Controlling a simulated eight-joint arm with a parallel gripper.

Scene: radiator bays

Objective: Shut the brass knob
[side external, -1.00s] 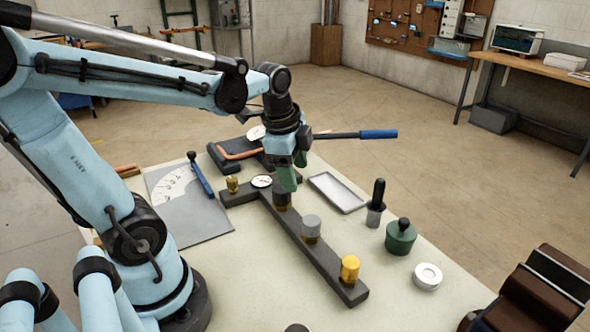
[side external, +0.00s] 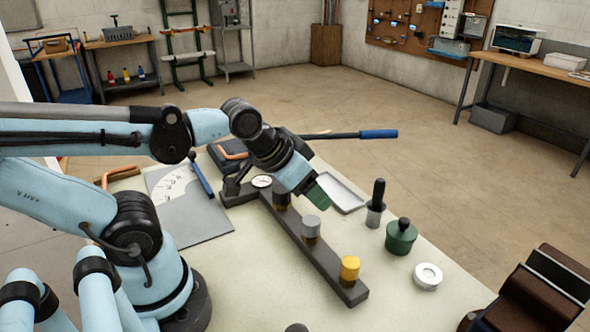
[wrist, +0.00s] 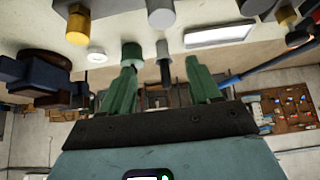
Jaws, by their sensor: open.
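A brass-yellow knob (side external: 349,268) stands upright at the near end of a dark bar (side external: 325,267) on the bench. It also shows at the upper left of the wrist view (wrist: 78,24). A grey knob (side external: 310,229) and a dark knob (side external: 281,194) stand farther along the bar.
A green canister (side external: 401,238), a black-handled grey tool (side external: 375,207) and a white disc (side external: 427,276) stand right of the bar. A pale tray (side external: 345,197) lies behind my gripper. A gauge (side external: 262,181) sits at the bar's far end. A blue-handled lever (side external: 378,134) juts out right.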

